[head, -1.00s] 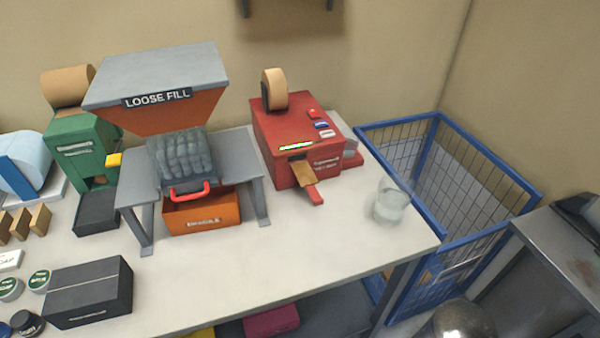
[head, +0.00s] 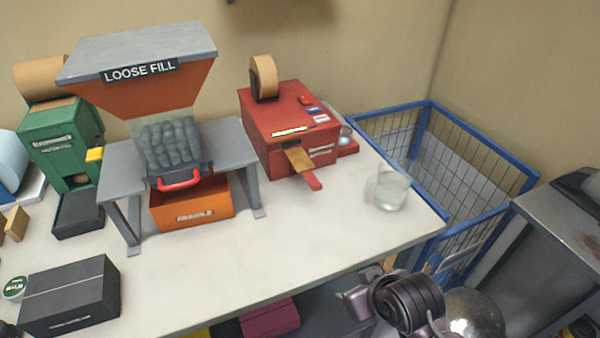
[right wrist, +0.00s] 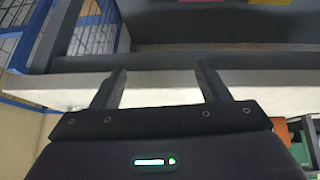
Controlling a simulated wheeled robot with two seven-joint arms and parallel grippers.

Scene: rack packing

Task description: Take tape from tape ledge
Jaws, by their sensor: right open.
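The red tape machine (head: 285,120) stands at the back of the bench, with a brown tape roll (head: 264,78) on top. A brown strip of tape (head: 298,158) sticks out of its front slot and lies on the short red ledge (head: 313,181). My right arm shows at the bottom right in the head view, off the front edge of the bench and well away from the tape. In the right wrist view my right gripper (right wrist: 160,70) is open and empty, its fingers seen against the bench edge (right wrist: 160,88). My left gripper is out of view.
A clear glass cup (head: 389,189) stands to the right of the ledge. The loose-fill hopper (head: 140,60) is to the left, over an orange box (head: 192,205). A blue wire cage (head: 440,170) stands past the bench's right end. The bench front centre is clear.

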